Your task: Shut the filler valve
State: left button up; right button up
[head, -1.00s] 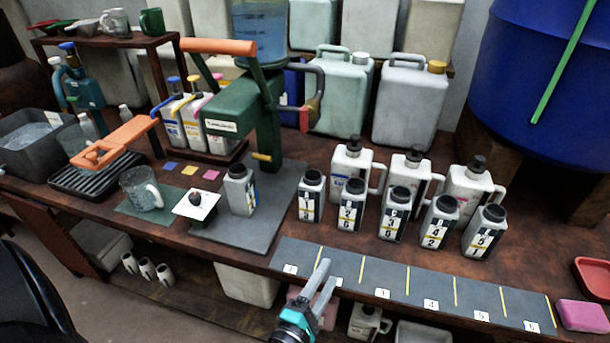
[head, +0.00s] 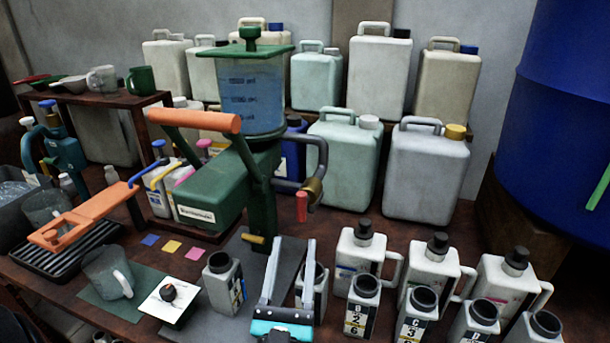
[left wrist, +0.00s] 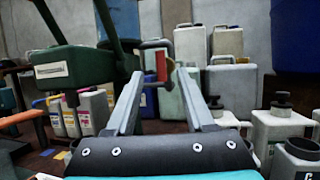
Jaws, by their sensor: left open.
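The filler is a green machine (head: 215,190) with a clear tank of blue liquid (head: 252,90) and an orange-gripped lever (head: 195,121). On its right, a dark bent pipe carries a brass valve (head: 313,190) with a red handle (head: 301,207) hanging down. My left gripper (head: 296,240) is open and empty, in front of and below the red handle in the head view. In the left wrist view the red handle (left wrist: 161,65) shows ahead, between and beyond the open fingertips (left wrist: 158,80), apparently not touched. My right gripper is out of view.
A dark-mouthed bottle (head: 222,285) stands on the grey mat left of my gripper; another is partly hidden behind its fingers. Several bottles and white jugs (head: 357,250) crowd the right. Canisters (head: 425,170) stand behind, and a blue drum (head: 560,110) is at far right.

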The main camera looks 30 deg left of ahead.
aim_at(301, 201)
pick_arm(q)
jog(key=x, duration=0.2)
jog(key=p+x, duration=0.1)
jog(key=x, duration=0.1)
jog(key=shift+w+a+r, duration=0.1)
jog(key=shift+w+r, duration=0.05)
jog(key=shift+r, duration=0.2)
jog(key=p+x, duration=0.1)
jog(key=x, duration=0.7)
jog(key=shift+w+p, duration=0.1)
jog(key=shift+p, duration=0.2)
jog(key=shift+w+a+r, duration=0.1)
jog(key=shift+w+a, duration=0.2)
jog(key=shift+w, duration=0.2)
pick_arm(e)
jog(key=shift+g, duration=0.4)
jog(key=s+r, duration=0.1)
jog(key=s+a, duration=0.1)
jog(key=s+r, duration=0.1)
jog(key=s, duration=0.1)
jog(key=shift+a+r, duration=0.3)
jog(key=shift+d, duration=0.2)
pick_arm(q)
jog(key=shift+c, duration=0.8)
grip_shut()
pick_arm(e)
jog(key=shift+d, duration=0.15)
